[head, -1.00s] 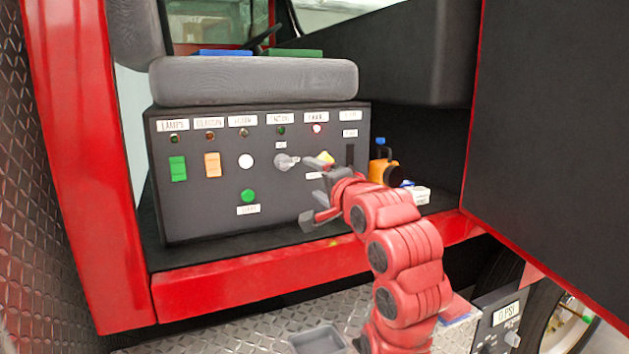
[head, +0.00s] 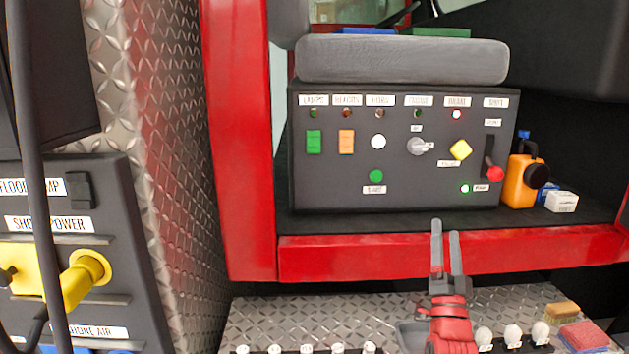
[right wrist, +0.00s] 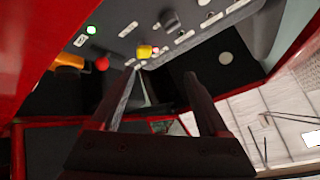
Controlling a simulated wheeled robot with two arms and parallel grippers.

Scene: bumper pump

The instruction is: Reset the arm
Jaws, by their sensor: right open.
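My right gripper (head: 446,248) is low in the head view, in front of the red sill. Its two grey fingers point up and are apart, with nothing between them. The right wrist view also shows the gripper (right wrist: 152,88) empty. The black control panel (head: 330,190) stands behind it, under a grey seat. On the panel are a yellow knob (head: 461,150), a grey key-like switch (head: 420,147), a red-knobbed lever (head: 495,173) low in its slot, and a lit green light (head: 465,188). The gripper touches none of them. My left gripper is not in view.
An orange container (head: 522,182) and a small white box (head: 561,202) stand right of the panel. A red door post (head: 237,140) rises at left. A side panel with a yellow plug (head: 85,275) is at far left. Sponges (head: 584,336) lie at lower right.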

